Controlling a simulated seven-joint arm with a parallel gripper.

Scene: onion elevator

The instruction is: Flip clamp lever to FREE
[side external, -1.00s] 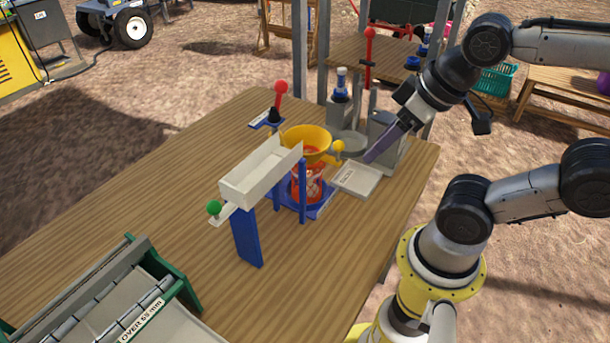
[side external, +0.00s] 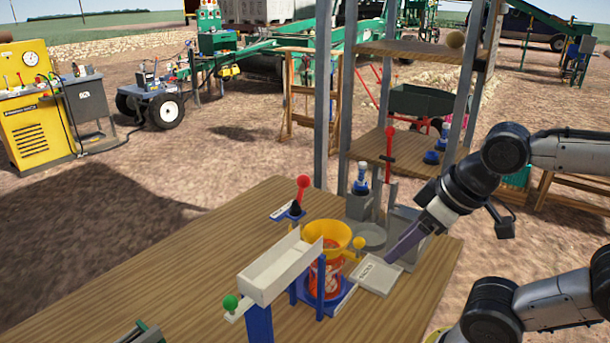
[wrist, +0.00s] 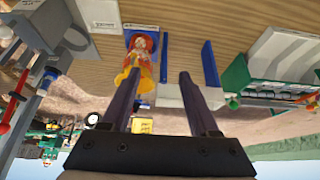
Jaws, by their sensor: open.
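A lever with a red ball knob (side external: 303,182) stands upright on a small blue base with a label plate (side external: 283,209), behind the yellow funnel. A second red-handled lever (side external: 389,145) rises from the grey device at the back right. I cannot tell from lettering which is the clamp lever; the labels are too small to read. My gripper (side external: 395,256) hangs beside the grey device, above a white labelled plate (side external: 376,276), apart from both red handles. In the wrist view my gripper (wrist: 160,73) has its two dark fingers spread, with nothing held between them.
The yellow funnel (side external: 328,234) sits over a jar with orange contents (side external: 325,279) in a blue frame. A white chute (side external: 278,272) with a green knob (side external: 230,302) stands in front. A grey post (side external: 322,100) rises behind. The table (side external: 200,255) is clear at left.

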